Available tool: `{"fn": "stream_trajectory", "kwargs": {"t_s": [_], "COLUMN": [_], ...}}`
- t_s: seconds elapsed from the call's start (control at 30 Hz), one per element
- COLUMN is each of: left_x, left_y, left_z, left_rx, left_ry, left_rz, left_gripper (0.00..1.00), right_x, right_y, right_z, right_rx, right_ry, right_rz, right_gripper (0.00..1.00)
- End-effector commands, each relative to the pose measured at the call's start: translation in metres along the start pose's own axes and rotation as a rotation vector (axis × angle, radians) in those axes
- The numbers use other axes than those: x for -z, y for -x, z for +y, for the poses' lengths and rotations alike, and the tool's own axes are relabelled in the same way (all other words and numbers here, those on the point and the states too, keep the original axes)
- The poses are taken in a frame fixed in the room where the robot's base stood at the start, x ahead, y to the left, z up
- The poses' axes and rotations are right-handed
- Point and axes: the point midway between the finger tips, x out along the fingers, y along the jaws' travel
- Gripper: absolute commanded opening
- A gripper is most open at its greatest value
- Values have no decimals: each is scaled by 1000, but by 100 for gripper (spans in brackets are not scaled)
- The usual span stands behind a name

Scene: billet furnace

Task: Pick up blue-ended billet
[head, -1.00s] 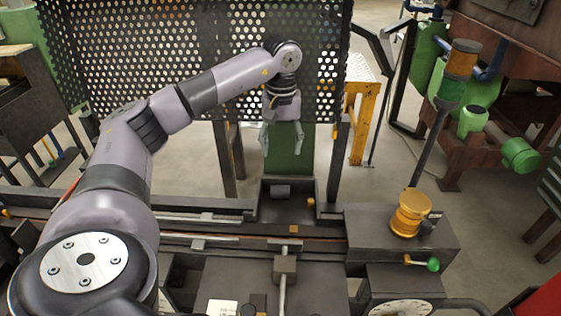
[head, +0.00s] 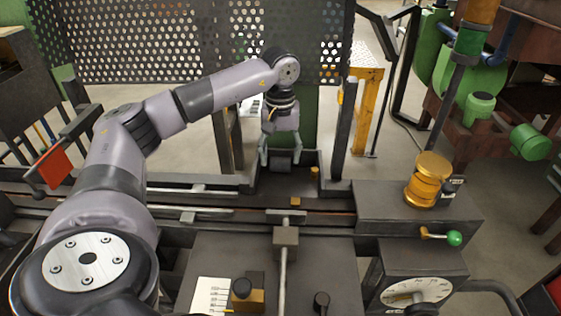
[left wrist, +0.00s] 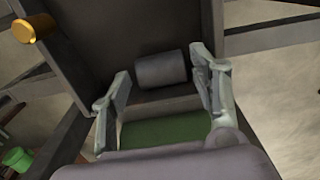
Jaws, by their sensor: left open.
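A short dark grey cylinder (head: 280,157), which looks like the billet, lies on its side in a dark tray (head: 262,184) at the back of the machine. It also shows in the left wrist view (left wrist: 161,69). I see no blue end on it. My left gripper (head: 280,160) points down over the cylinder with its jaws open. In the left wrist view its fingertips (left wrist: 160,63) stand to either side of the cylinder, with gaps visible. I cannot tell how far above the tray floor they are. My right gripper is not in view.
A green panel (left wrist: 165,128) lies behind the cylinder. A perforated screen (head: 190,40) stands behind my arm. A stacked yellow lamp (head: 428,180) is at the right.

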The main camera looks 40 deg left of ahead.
Motion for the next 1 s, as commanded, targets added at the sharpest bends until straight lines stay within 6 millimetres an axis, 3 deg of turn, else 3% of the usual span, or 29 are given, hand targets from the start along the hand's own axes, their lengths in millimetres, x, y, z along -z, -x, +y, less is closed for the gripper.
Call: {"fn": "stream_trajectory", "kwargs": {"t_s": [0.03,0.1,0.37,1.0], "left_x": [0,0,0,1], "left_y": [-14,-18,-17,-17], "left_z": [0,0,0,0], "left_rx": [0,0,0,0], "left_ry": [1,1,0,1], "left_rz": [0,0,0,1], "left_gripper": [56,56,56,13], "right_x": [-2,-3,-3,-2], "right_y": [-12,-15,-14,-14], "right_z": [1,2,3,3], "right_rx": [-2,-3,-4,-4], "right_ry": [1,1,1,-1], "right_rz": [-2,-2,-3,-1], "right_gripper": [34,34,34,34]}}
